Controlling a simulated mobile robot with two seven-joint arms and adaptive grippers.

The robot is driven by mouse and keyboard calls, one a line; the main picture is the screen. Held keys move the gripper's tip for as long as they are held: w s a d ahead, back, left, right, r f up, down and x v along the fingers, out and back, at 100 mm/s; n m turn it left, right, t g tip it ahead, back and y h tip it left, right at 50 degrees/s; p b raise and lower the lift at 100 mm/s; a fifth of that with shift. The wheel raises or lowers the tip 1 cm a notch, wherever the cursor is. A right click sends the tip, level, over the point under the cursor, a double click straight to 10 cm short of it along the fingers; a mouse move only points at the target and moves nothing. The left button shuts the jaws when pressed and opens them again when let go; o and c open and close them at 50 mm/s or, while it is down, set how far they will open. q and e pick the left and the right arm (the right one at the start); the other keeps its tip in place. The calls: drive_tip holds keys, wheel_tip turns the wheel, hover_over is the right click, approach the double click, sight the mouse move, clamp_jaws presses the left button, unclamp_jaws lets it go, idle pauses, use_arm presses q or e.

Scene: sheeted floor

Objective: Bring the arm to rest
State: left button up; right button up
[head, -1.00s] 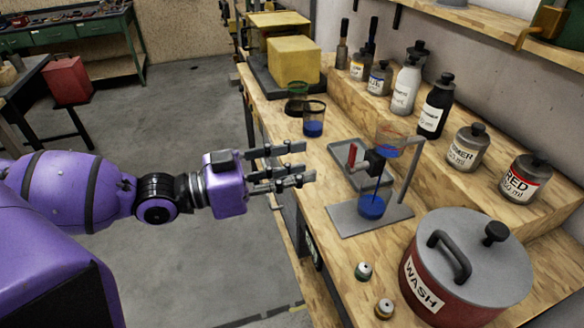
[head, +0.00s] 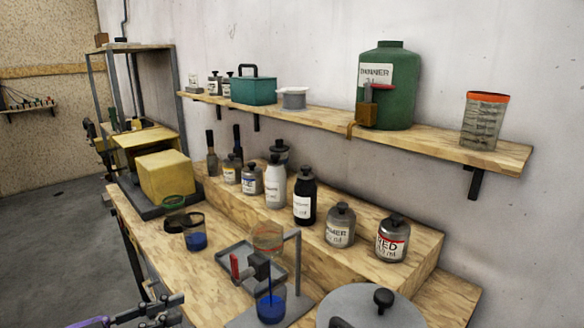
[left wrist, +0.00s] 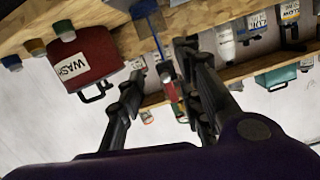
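My left gripper (head: 176,309) shows at the lower left of the head view, its arm mostly cut off by the bottom edge. It is beside the bench's (head: 150,240) near edge, to the left of the metal stand. In the left wrist view the fingers (left wrist: 160,66) are spread apart with nothing held between them. The stand's red-handled valve (left wrist: 170,88) appears beyond the fingers, not touching them as far as I can tell. My right gripper is in neither view.
A beaker of blue liquid (head: 271,307) stands on the metal stand's base. Bottles line the step; a shelf (head: 440,140) runs above. Floor at left is clear.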

use_arm(q)
drive_tip(key=s+a+f+n+y+p, duration=0.1)
drive_tip(key=s+a+f+n+y, duration=0.2)
drive_tip(key=f, duration=0.8)
drive_tip(key=s+a+f+n+y+p, duration=0.1)
drive_tip(key=s+a+f+y, duration=0.3)
drive_tip(key=f, duration=0.6)
drive_tip(key=s+d+f+n+g+y, duration=0.1)
drive_tip(key=s+d+f+n, duration=0.1)
drive_tip(key=s, duration=0.4)
drive_tip(key=s+d+f+n+g+y+p, duration=0.1)
drive_tip(key=s+d+f+n, duration=0.1)
drive_tip(key=s+d+f, duration=0.2)
drive_tip(key=s+d+f+n+y+p, duration=0.1)
drive_tip(key=s+d+f+n, duration=0.1)
drive_tip(key=s+f, duration=0.4)
drive_tip(key=shift+s+d+g+y, duration=0.35)
drive_tip(key=shift+s+d, duration=0.25)
drive_tip(key=shift+s, duration=0.35)
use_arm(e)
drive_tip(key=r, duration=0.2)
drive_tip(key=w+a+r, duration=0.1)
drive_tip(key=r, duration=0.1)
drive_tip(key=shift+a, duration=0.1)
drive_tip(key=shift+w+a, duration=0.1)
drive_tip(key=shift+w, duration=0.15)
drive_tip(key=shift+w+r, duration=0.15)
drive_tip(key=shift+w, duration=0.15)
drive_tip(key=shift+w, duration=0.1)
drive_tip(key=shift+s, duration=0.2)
